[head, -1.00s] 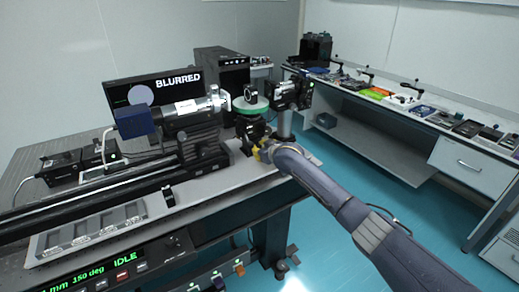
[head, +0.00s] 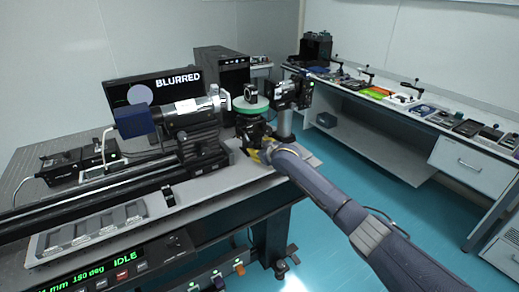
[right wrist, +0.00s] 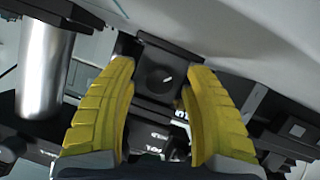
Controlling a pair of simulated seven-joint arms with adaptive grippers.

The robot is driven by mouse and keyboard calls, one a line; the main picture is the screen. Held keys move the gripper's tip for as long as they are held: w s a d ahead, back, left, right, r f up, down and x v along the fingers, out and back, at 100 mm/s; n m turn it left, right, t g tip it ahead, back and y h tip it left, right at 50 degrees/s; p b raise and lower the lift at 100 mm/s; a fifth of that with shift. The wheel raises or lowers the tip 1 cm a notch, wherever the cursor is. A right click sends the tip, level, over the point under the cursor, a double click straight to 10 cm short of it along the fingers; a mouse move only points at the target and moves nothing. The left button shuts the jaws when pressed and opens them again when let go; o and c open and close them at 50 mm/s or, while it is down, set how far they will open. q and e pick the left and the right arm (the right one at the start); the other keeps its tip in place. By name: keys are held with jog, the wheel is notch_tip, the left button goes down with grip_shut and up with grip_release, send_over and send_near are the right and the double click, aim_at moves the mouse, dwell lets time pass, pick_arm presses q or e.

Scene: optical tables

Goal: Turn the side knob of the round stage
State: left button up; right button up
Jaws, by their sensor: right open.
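The round stage (head: 251,106) has a green rim and stands on a dark mount at the right end of the bench. A black side knob (right wrist: 157,77) with a short white mark faces the camera in the right wrist view. My right gripper (head: 259,153) is at the near side of the stage's mount. Its yellow fingers are spread open in the right wrist view (right wrist: 158,105), one on each side of the knob. I cannot tell whether they touch it. In the head view the knob is hidden or too small to make out. My left gripper is out of view.
A barrel-shaped instrument (head: 185,115) stands left of the stage, and a black camera-like device (head: 290,93) stands right of it on a metal post (head: 285,124). A monitor (head: 150,92) reads BLURRED. A metal cylinder (right wrist: 45,70) is left of the fingers.

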jog(key=shift+s, duration=0.1)
jog(key=v, duration=1.2)
dwell(0.4)
